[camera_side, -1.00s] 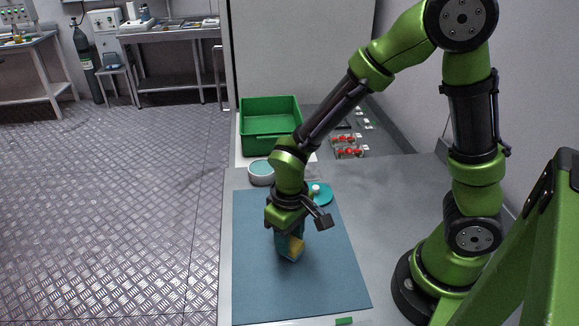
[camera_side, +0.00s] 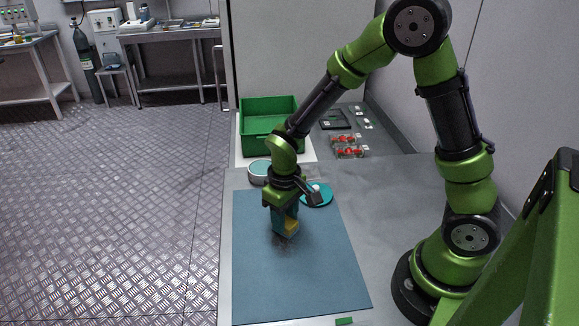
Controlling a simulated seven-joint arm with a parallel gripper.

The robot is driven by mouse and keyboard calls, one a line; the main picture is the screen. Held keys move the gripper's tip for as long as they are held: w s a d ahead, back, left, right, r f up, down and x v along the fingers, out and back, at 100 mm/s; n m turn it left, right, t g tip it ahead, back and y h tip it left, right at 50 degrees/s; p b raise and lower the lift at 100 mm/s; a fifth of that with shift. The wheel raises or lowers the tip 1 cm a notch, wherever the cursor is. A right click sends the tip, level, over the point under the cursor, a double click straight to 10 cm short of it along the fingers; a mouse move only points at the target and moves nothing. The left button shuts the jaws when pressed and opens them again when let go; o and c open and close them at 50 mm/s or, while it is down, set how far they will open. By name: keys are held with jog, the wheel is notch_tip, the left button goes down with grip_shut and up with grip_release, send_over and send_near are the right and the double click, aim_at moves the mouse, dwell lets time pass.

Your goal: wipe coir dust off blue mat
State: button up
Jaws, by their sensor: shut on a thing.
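The blue mat (camera_side: 290,285) lies flat on the grey table. My gripper (camera_side: 285,219) points down over the mat's back half and is shut on a yellowish block (camera_side: 291,227), which looks like a sponge. The block's lower end is at or very near the mat; I cannot tell if it presses on it. A faint brownish patch, seemingly coir dust (camera_side: 307,243), shows on the mat just right of and in front of the block. The mat directly behind the gripper is partly hidden.
Clear punnets of red berries (camera_side: 347,147) sit back right. The mat's front is clear.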

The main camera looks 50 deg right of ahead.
jog(key=shift+w+d, duration=1.35)
jog(key=shift+d, duration=0.05)
jog(key=shift+s+a, duration=4.15)
jog(key=shift+w+a, duration=0.3)
jog(key=shift+w, duration=0.35)
jog(key=shift+w+d, duration=3.8)
jog(key=shift+d, duration=0.1)
jog(key=shift+s+a, duration=4)
jog(key=shift+a, duration=0.05)
jog(key=shift+w+r, duration=0.1)
jog(key=shift+r, duration=0.7)
notch_tip(320, 180, up, 6)
jog(key=shift+r, duration=0.2)
jog(key=shift+d, duration=0.1)
